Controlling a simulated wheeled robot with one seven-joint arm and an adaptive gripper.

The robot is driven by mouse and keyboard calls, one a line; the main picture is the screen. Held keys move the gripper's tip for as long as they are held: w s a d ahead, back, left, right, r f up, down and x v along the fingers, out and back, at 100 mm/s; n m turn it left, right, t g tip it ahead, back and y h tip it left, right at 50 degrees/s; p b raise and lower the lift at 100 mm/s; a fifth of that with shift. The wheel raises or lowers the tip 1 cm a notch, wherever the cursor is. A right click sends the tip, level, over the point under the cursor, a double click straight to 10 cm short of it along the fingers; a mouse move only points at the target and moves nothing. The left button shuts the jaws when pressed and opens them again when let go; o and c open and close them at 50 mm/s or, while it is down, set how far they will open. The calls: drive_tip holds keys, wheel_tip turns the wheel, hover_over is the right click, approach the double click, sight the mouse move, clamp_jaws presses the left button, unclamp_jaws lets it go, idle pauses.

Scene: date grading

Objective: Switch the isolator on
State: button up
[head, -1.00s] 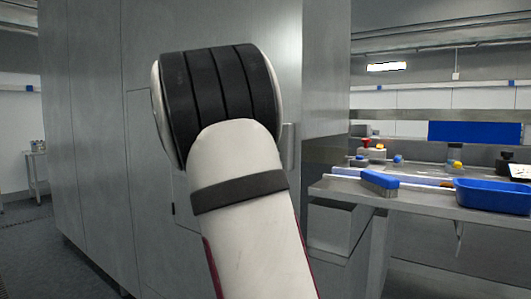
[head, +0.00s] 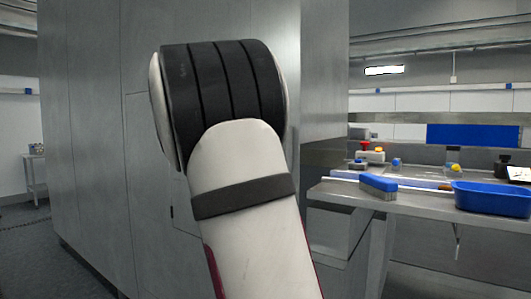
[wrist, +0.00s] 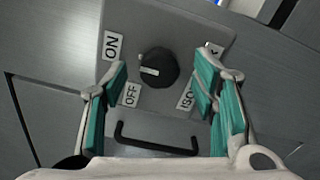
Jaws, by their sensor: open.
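In the wrist view, the isolator (wrist: 205,38) is a grey box on a metal panel, with a round black knob (wrist: 157,67) on its face. The knob's white mark points left in the picture, near the ON label (wrist: 112,45) and the OFF label (wrist: 130,95). I cannot tell exactly which label it lines up with. Another label (wrist: 187,95), partly hidden by a finger, begins "ISO". My gripper (wrist: 161,74) is open, its teal-padded fingers on either side of the knob with gaps to it. In the head view my arm hides the gripper and isolator.
A black bar handle (wrist: 155,142) lies below the isolator in the wrist view. In the head view a tall metal cabinet (head: 85,130) fills the left and middle. A steel bench at right holds a blue brush (head: 378,183) and a blue tub (head: 490,197).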

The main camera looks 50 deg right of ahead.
drive_tip(key=a, duration=1)
drive_tip(key=shift+s, duration=0.45)
drive_tip(key=s+a+f+m+y+p, duration=0.3)
drive_tip(key=s+a+f+y, duration=0.45)
drive_tip(key=s, duration=0.45)
drive_tip(key=s+a+f+t+y+p, duration=0.1)
drive_tip(key=s+a+f+y, duration=0.1)
drive_tip(key=s+a, duration=0.3)
drive_tip(key=s+a+f+m+t+y+p, duration=0.1)
drive_tip(key=s+a+f+y, duration=0.2)
drive_tip(key=a, duration=0.9)
drive_tip(key=s+a+f+t+y+p, duration=0.1)
drive_tip(key=s+a+f+y, duration=0.1)
drive_tip(key=s+a+y, duration=0.3)
drive_tip(key=s+a, duration=0.2)
drive_tip(key=a, duration=0.2)
drive_tip(key=shift+a+f, duration=0.2)
drive_tip(key=shift+f, duration=0.05)
